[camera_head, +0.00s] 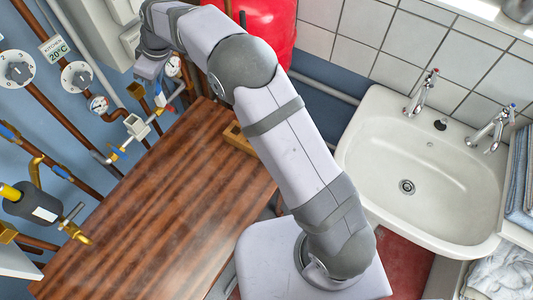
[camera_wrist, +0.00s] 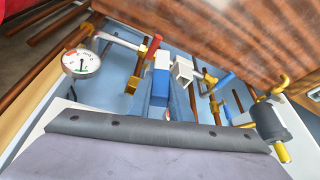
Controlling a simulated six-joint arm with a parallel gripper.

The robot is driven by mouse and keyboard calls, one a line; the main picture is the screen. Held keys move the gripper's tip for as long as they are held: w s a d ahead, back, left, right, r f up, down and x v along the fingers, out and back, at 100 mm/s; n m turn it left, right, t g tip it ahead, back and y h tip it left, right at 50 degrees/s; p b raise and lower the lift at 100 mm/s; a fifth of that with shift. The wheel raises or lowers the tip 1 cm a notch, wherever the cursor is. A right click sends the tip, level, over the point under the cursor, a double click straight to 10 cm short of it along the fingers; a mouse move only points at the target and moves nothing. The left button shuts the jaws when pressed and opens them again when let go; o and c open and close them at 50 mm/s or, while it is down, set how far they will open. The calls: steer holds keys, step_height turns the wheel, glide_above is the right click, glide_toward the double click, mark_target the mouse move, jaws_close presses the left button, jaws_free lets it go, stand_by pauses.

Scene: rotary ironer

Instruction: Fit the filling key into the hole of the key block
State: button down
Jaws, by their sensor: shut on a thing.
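My gripper (camera_wrist: 163,95) is low in the wrist view, its fingers closed around a blue and white piece, which I take to be the filling key (camera_wrist: 161,72). The key block looks to be the white block with a dark square opening (camera_wrist: 183,70), just right of the key in the wrist view. In the head view the block (camera_head: 138,127) sits on the pipework, below and left of the key, with a gap between. The gripped part of the key is partly hidden by the fingers.
A pressure gauge (camera_wrist: 81,63), pipes and coloured valve handles crowd around the block. A dark cylinder with a yellow end (camera_head: 38,204) stands at the left. The wooden top (camera_head: 165,215) is mostly bare. A sink (camera_head: 420,165) is at right.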

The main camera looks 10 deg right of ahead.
steer(key=s+d+f+n+g+b, duration=0.1)
steer(key=s+d+f+n+b, duration=0.2)
steer(key=d, duration=0.6)
steer(key=s+d+f+n+g, duration=0.1)
steer(key=d+f+n+g, duration=0.2)
steer(key=d, duration=0.7)
steer(key=s+d+f+n+g+b, duration=0.1)
steer(key=s+d+f+n+b, duration=0.2)
steer(key=s+d+n, duration=0.7)
steer(key=shift+m+h, duration=0.4)
steer(key=shift+m, duration=0.4)
steer(key=shift+w+d+f+p, duration=0.15)
steer(key=shift+f+p, duration=0.35)
steer(key=shift+f, duration=1.2)
steer(key=shift+w+d+f+p, duration=0.1)
steer(key=shift+d+f+p, duration=0.3)
steer(key=shift+f, duration=1.3)
steer(key=shift+w+d+f+p, duration=0.1)
steer(key=shift+f+p, duration=0.5)
steer(key=shift+f, duration=1.1)
steer(key=shift+f, duration=0.1)
steer(key=c, duration=2)
jaws_free()
steer(key=shift+f, duration=0.1)
steer(key=o, duration=0.4)
